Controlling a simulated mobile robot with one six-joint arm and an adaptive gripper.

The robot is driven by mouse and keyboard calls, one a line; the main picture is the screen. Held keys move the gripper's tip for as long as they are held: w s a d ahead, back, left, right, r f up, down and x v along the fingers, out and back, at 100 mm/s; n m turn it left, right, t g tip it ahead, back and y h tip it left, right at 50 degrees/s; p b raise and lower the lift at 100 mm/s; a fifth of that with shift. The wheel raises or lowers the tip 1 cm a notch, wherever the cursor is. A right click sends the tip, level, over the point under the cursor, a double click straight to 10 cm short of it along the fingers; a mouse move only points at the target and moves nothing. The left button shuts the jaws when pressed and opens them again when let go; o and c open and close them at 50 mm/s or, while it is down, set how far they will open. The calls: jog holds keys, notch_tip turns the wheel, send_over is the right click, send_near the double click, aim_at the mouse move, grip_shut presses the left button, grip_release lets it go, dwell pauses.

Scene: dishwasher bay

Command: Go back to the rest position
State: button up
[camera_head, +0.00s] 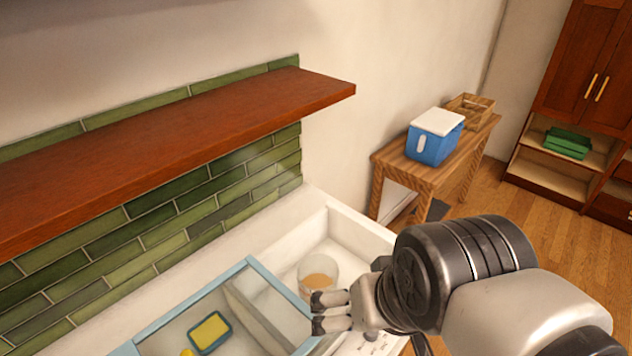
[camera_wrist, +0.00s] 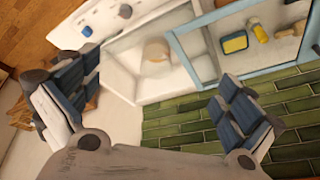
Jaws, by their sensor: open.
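My gripper (camera_head: 330,312) is at the lower right in the head view, over the right part of the white sink unit (camera_head: 345,225). In the wrist view its two fingers (camera_wrist: 150,108) are spread wide apart, with nothing between them. A blue-rimmed bin (camera_head: 250,262) with clear sides stands left of my gripper. A yellow and blue sponge-like item (camera_head: 209,332) lies in it. A round pale container (camera_head: 318,278) with a tan inside stands just beyond the fingertips, in the white basin. Whether the fingertips touch the bin is unclear.
A brown wooden shelf (camera_head: 190,135) juts from the green tiled wall (camera_head: 190,210) above the bin. A wooden table (camera_head: 402,166) at the back holds a blue cooler (camera_head: 435,142) and a wooden crate (camera_head: 471,110). A cabinet (camera_head: 580,75) stands at the right. Open floor (camera_head: 540,225) lies between.

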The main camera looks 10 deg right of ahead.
jog(key=shift+s+d+n, duration=0.25)
jog(key=shift+s+n, duration=0.45)
jog(key=shift+n, duration=0.2)
jog(key=shift+f, duration=0.1)
notch_tip(320, 180, down, 8)
jog(key=b, duration=0.8)
jog(key=shift+c, duration=0.2)
